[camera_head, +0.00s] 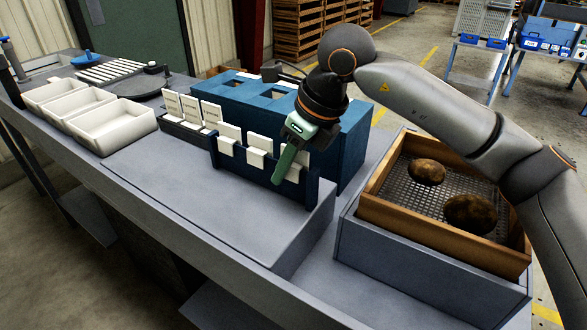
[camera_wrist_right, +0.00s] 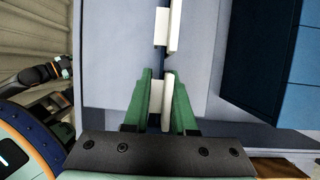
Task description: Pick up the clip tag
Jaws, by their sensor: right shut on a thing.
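Three white clip tags hang on a dark blue upright rail (camera_head: 262,178) on the raised grey bench top. My right gripper (camera_head: 284,168) comes down at the rightmost clip tag (camera_head: 298,171). In the right wrist view its green fingers (camera_wrist_right: 164,108) are shut on that white clip tag (camera_wrist_right: 167,90), one on each side. The tag still stands at the rail. The fingers hide part of it. The other two tags, the left (camera_head: 228,137) and the middle (camera_head: 258,157), hang clear of my gripper. Part of my left arm shows small in the wrist view; its fingers cannot be made out.
A blue box with openings (camera_head: 335,138) stands close behind the rail. A wooden-framed mesh tray (camera_head: 420,233) with two potatoes is at right. More white tags (camera_head: 192,112) and white bins (camera_head: 112,128) lie to the left. The bench top in front is clear.

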